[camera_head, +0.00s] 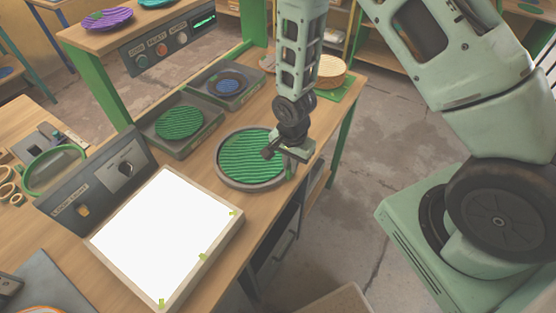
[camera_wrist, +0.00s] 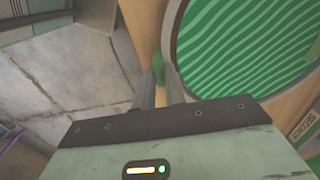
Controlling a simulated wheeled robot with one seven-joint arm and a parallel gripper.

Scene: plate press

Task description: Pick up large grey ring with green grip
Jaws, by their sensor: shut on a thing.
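The large grey ring (camera_head: 240,184) lies on the wooden bench around a green wavy-ridged plate (camera_head: 248,158). In the wrist view the green plate (camera_wrist: 245,45) fills the upper right, with the ring's grey rim (camera_wrist: 176,45) along its left edge. A small green grip (camera_wrist: 158,68) stands at that edge between my fingertips. My gripper (camera_head: 275,150) is over the ring's right side, fingers pointing down and shut on the green grip. In the head view the gripper hides the grip and part of the rim. I cannot tell whether the ring is clear of the bench.
A bright white light panel (camera_head: 160,235) lies at the front left. Grey trays with a green plate (camera_head: 180,122) and a blue disc (camera_head: 230,86) stand behind the ring. A round wooden piece (camera_head: 330,72) is on a green mat. The bench edge lies close by on the right.

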